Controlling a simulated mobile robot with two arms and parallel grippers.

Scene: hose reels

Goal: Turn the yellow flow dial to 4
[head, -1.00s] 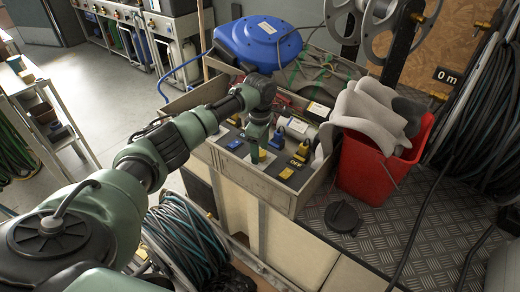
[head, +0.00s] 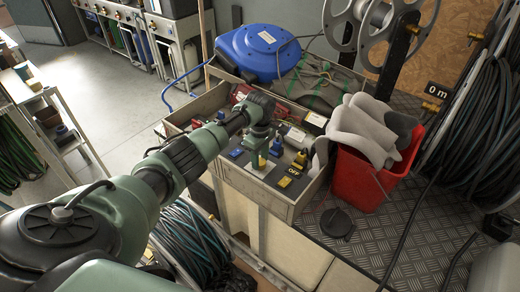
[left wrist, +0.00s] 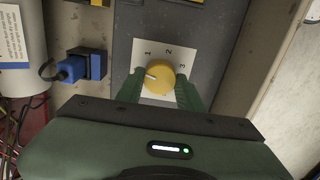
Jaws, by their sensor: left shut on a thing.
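The yellow flow dial (left wrist: 159,80) is round and sits on a white plate (left wrist: 150,47) marked 1, 2 and 3. A pale mark on the dial faces left, away from the 2 and 3. No 4 is readable; part of the plate is behind my fingers. My left gripper (left wrist: 158,91) is shut on the dial, one green finger on each side. In the head view my left gripper (head: 258,148) points down at the grey panel, with a bit of the dial (head: 258,162) showing below it. My right gripper is not in view.
A blue plug-like part (left wrist: 80,67) is left of the dial. A yellow part (head: 284,182) sits near an OFF label (head: 294,171). The wooden tray (head: 270,202) has raised walls. A red bucket (head: 362,178) stands to its right, and a blue reel (head: 258,48) behind.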

